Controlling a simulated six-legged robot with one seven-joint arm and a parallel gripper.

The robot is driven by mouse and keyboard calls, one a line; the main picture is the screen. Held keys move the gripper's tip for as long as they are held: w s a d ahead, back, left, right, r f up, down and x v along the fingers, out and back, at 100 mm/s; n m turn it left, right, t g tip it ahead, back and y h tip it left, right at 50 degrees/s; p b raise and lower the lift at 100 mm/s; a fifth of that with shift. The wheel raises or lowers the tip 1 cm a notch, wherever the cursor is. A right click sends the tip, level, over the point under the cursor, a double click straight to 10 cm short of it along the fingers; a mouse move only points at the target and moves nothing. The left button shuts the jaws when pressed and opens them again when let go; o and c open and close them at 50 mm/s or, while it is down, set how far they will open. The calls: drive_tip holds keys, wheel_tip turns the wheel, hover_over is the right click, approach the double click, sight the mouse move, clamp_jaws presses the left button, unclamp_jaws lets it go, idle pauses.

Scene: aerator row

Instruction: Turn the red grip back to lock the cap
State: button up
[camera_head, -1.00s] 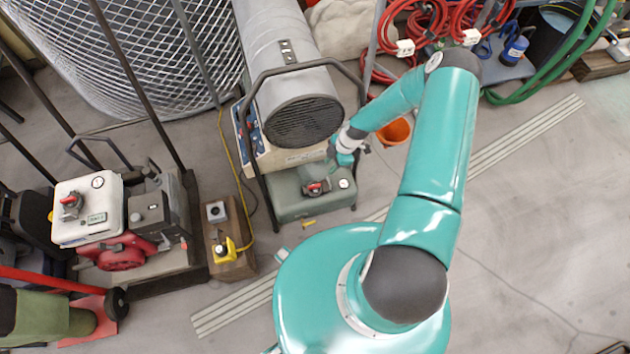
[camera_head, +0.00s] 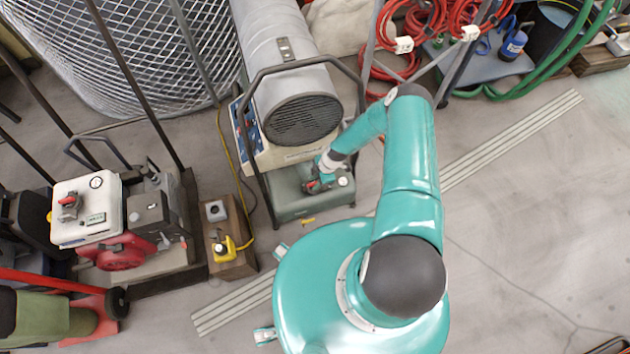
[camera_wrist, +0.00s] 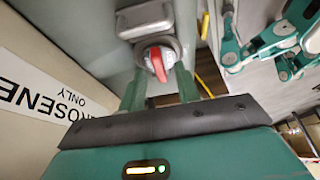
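The red grip (camera_wrist: 158,65) sits on a round pale cap (camera_wrist: 149,50) on the grey-green tank (camera_wrist: 92,38). In the wrist view it points roughly along the picture's vertical, slightly tilted. My gripper (camera_wrist: 160,80) has its two green fingers apart, one on each side of the grip's near end, with a visible gap between. I cannot tell whether either finger touches the cap. In the head view, my gripper (camera_head: 322,178) is at the tank (camera_head: 291,205) top, and the red grip (camera_head: 312,187) shows partly beside it.
A heater (camera_head: 302,118) with a black tube frame stands directly behind the tank. A grey lid (camera_wrist: 145,17) lies beyond the cap.

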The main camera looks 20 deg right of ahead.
drive_tip(key=shift+a+f, duration=0.15)
drive_tip(key=shift+f, duration=0.25)
clamp_jaws()
